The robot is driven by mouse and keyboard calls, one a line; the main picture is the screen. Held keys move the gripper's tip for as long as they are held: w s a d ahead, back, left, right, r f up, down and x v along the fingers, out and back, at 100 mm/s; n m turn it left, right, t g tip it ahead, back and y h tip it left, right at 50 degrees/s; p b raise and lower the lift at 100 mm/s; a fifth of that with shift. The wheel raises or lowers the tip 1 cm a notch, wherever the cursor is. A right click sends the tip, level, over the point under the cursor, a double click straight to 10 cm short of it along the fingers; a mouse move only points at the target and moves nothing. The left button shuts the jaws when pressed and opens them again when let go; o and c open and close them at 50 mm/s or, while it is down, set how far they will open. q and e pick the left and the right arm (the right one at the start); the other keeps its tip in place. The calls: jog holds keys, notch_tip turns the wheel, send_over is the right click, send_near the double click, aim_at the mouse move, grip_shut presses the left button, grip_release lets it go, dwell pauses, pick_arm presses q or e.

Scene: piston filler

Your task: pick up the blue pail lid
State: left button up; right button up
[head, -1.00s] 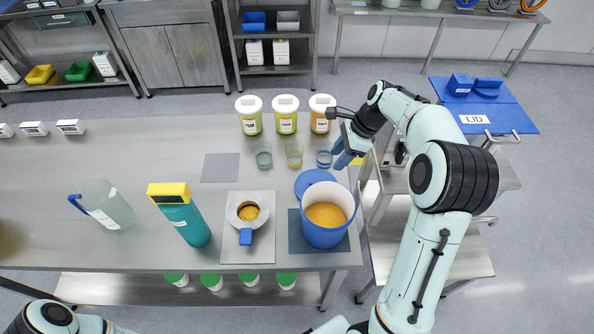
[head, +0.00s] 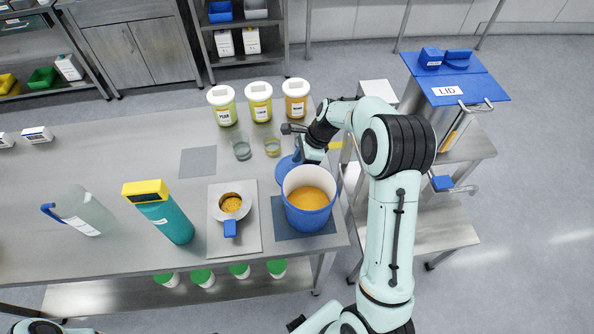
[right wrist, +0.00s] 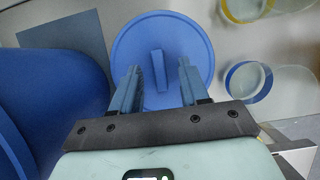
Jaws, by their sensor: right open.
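The blue pail lid (head: 283,173) is a round disc lying on the table just behind the blue pail (head: 307,218), partly hidden by the pail and my right arm. In the right wrist view the lid (right wrist: 190,45) shows a raised bar handle (right wrist: 159,70) across its middle. My right gripper (head: 298,156) is over the lid. In the right wrist view its open fingers (right wrist: 158,78) stand on either side of the handle, with nothing between them that they visibly touch. The pail holds orange-brown material. My left gripper is out of view.
Clear beakers stand near the lid, one with a blue band (right wrist: 249,80) close to the right finger. Lidded jars (head: 259,100) stand behind. A scale plate with a scoop cup (head: 231,205) is left of the pail. A blue panel marked LID (head: 470,91) is at right.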

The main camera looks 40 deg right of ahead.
jog(key=shift+a+f, duration=0.1)
jog(key=shift+f, duration=0.3)
grip_shut()
jog(key=shift+r, duration=0.1)
